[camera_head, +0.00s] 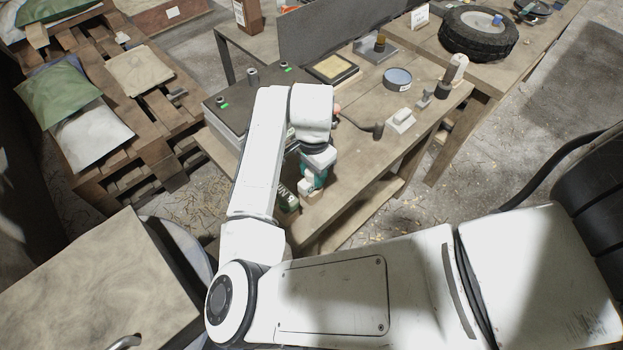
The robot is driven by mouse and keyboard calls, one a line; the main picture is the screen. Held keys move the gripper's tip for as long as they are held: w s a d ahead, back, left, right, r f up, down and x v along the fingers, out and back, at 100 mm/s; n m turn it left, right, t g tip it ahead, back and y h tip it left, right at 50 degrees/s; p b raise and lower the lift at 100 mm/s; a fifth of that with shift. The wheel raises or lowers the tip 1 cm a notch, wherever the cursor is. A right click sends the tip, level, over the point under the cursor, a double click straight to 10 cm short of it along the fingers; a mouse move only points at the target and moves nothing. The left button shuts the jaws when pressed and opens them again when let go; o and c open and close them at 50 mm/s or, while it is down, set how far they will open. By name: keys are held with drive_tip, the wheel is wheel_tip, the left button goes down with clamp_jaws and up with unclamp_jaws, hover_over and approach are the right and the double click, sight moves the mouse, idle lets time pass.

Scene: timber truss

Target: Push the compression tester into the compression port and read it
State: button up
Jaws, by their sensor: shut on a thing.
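My gripper (307,187) is low over the near left corner of the wooden bench. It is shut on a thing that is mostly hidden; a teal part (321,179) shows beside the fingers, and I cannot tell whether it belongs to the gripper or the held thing. A dark hose with a black end (378,130) lies on the bench right of my arm, near a small red part (337,109); I cannot tell whether this is the compression tester. A dark block (228,122) behind my arm has several short cylinders with green marks; I cannot tell which is the compression port.
A green box (288,200) is close to the gripper. The bench (345,180) also carries a blue-topped round tin (397,78), a white block (401,121) and a framed tray (332,69). A tyre (478,34) lies on the far bench. Pallets (150,120) stand left.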

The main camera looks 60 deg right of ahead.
drive_tip(key=c, duration=0.3)
drive_tip(key=shift+r, duration=0.1)
wheel_tip(320, 180, up, 10)
drive_tip(key=shift+f+b, duration=0.1)
drive_tip(key=shift+b, duration=0.5)
drive_tip(key=o, duration=0.6)
clamp_jaws()
drive_tip(key=shift+w, duration=0.1)
